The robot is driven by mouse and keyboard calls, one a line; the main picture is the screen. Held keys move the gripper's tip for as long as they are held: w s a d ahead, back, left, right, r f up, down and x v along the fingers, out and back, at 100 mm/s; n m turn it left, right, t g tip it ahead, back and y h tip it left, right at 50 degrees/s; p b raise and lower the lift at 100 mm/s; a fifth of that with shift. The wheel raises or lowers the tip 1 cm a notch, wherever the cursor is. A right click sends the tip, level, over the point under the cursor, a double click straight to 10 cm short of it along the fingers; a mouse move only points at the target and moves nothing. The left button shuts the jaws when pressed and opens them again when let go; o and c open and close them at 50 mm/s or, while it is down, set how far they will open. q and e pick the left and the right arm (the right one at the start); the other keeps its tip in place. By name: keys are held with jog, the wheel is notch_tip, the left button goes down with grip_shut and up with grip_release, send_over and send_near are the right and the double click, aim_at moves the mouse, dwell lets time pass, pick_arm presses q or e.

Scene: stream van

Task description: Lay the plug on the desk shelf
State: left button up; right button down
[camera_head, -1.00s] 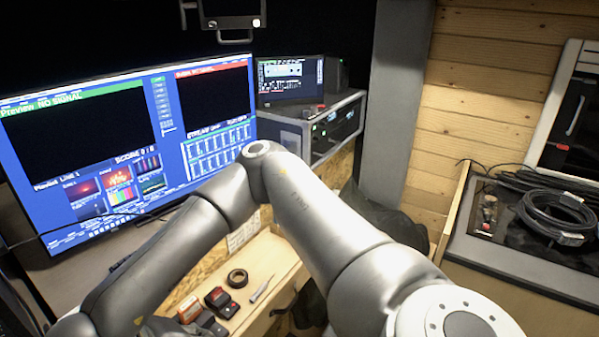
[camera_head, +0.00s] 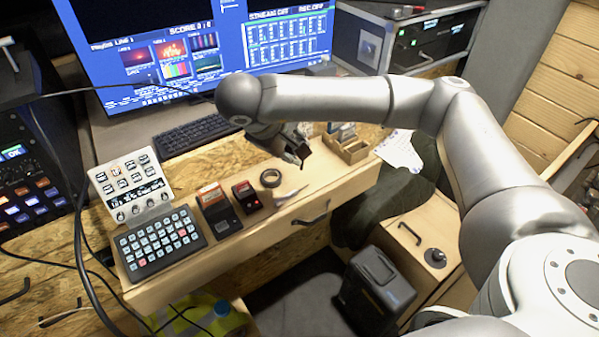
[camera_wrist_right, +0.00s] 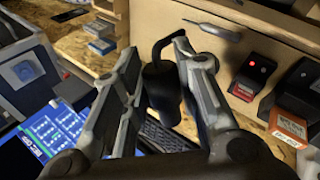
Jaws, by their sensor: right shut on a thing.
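The plug (camera_wrist_right: 162,88), a black cylinder with a thin bent end, is between the fingers of my right gripper (camera_wrist_right: 157,58) in the right wrist view. My right gripper is shut on it. In the head view the right gripper (camera_head: 296,150) is over the desk shelf (camera_head: 332,180), and the plug is too small and dark to make out clearly there. The shelf is a pale wooden ledge in front of the keyboard. I cannot tell the exact height of the plug above it. My left gripper is not in view.
On the shelf are a keypad (camera_head: 160,243), a white button panel (camera_head: 130,187), an orange-labelled device (camera_head: 217,208), a red-lit device (camera_head: 247,197), a tape roll (camera_head: 271,177) and a grey pen-like tool (camera_head: 290,194). A wooden card box (camera_head: 350,150) stands at its right.

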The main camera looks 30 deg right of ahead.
jog(key=w+d+f+p, duration=0.1)
jog(key=w+d+f, duration=0.1)
jog(key=d+f, duration=0.2)
jog(key=w+d+f+p, duration=0.1)
jog(key=w+d+f, duration=0.2)
jog(key=d+f, duration=0.1)
jog(key=w+d+f+p, duration=0.2)
jog(key=d+f, duration=0.1)
jog(key=f, duration=0.1)
jog(key=shift+w+d, duration=0.25)
jog(key=shift+d, duration=0.15)
jog(key=shift+f, duration=0.5)
jog(key=shift+f, duration=0.2)
jog(key=c, duration=1.1)
grip_release()
jog(key=shift+c, duration=0.2)
jog(key=shift+r, duration=0.1)
